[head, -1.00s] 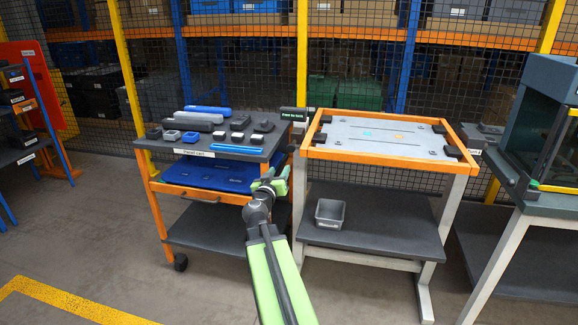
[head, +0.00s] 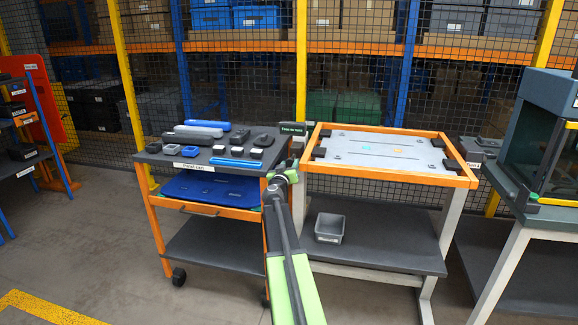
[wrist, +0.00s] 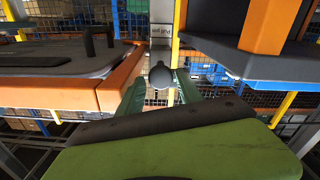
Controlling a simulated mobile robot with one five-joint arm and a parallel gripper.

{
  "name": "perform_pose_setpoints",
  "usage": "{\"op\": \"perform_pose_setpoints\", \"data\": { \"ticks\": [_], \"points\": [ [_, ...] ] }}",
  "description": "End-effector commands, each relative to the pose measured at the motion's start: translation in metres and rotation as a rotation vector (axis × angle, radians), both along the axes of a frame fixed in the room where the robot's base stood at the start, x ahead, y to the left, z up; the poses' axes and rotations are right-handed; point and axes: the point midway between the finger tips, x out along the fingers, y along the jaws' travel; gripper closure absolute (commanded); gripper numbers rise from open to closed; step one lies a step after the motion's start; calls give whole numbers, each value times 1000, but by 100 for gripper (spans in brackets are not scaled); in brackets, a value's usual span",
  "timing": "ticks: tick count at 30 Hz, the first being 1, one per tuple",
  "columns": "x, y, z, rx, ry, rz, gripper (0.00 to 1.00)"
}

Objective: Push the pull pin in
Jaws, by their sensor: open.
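A dark round knob (wrist: 160,76), which looks like the pull pin's head, shows near the middle of the wrist view. It lies beyond and between the two green fingers of my gripper (wrist: 160,90), in front of a grey upright plate (wrist: 161,32). My gripper is open; I cannot tell whether it touches the knob. In the head view my gripper (head: 287,174) is at the gap between the parts cart and the orange-framed table, about tabletop height. The pin cannot be made out there. How far the pin stands out cannot be told.
The parts cart (head: 165,158) stands left, with several grey and blue parts on top. The orange-framed table (head: 400,176) stands right, close to the gripper, with a grey bin (head: 329,228) on its lower shelf. Wire mesh is behind. Floor at left is clear.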

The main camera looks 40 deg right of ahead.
Motion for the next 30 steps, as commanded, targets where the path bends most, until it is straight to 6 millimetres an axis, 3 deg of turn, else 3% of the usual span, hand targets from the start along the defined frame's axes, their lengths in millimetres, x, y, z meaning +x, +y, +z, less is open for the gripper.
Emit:
{"op": "perform_pose_setpoints", "data": {
  "ticks": [11, 21, 30],
  "points": [
    [5, -7, 0, 0, 0, 1, 57],
    [5, -7, 0, 0, 0, 1, 100],
    [5, -7, 0, 0, 0, 0, 100]
  ]
}}
